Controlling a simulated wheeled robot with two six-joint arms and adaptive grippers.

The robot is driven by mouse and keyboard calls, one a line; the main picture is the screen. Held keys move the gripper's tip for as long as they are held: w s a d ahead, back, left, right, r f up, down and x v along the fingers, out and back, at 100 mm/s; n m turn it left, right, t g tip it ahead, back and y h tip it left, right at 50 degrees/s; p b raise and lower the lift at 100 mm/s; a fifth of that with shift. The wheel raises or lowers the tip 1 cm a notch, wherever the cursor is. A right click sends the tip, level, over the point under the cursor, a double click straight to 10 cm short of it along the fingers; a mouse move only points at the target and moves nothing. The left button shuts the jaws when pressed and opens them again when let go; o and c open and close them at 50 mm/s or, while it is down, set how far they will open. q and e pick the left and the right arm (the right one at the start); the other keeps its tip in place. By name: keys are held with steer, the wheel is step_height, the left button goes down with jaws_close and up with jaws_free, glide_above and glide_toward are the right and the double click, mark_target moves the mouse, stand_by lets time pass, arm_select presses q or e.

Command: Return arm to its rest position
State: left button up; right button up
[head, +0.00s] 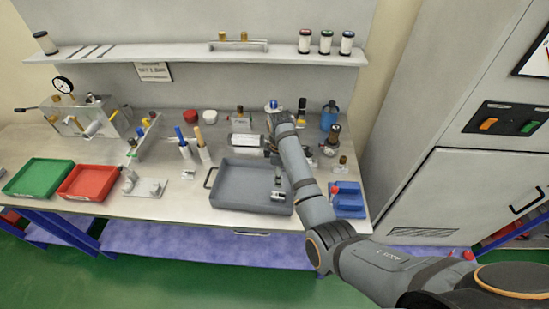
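My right arm comes in from the lower right and reaches over the workbench (215,217), past the right side of the grey tray (235,178). Its wrist is near the back of the tray, beside a silver cylinder (246,140). My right gripper (272,150) is small and partly hidden by the wrist, so I cannot tell whether its fingers are open or shut, or hold anything. A small metal part (278,196) lies in the front right of the grey tray. My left gripper does not show.
A green tray (38,180) and a red tray (86,184) stand at the left. A blue holder (348,199) and a blue canister (329,116) are right of my arm. A shelf (190,55) crosses above the bench. A grey cabinet (470,185) stands at the right.

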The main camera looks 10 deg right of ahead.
steer(key=s+d+f+m+t, duration=0.2)
steer(key=s+d+f+m, duration=0.4)
steer(key=s, duration=0.5)
steer(key=s+d+r+m+t, duration=0.1)
steer(key=s+d+r+m, duration=0.15)
steer(key=s, duration=0.55)
steer(key=s+d+r+m+t, duration=0.1)
steer(key=s+r+m, duration=0.3)
steer(key=s, duration=0.3)
step_height(320, 180, down, 35)
steer(key=s+d+g+h+b, duration=0.1)
steer(key=s+d+g+b, duration=0.15)
steer(key=b, duration=0.55)
arm_select(q)
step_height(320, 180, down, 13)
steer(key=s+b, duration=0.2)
steer(key=b, duration=0.3)
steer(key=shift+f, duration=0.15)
arm_select(e)
steer(key=s+d+f, duration=0.1)
steer(key=s+f, duration=1.7)
steer(key=f, duration=0.3)
steer(key=shift+s+m, duration=0.15)
steer(key=shift+m, duration=0.3)
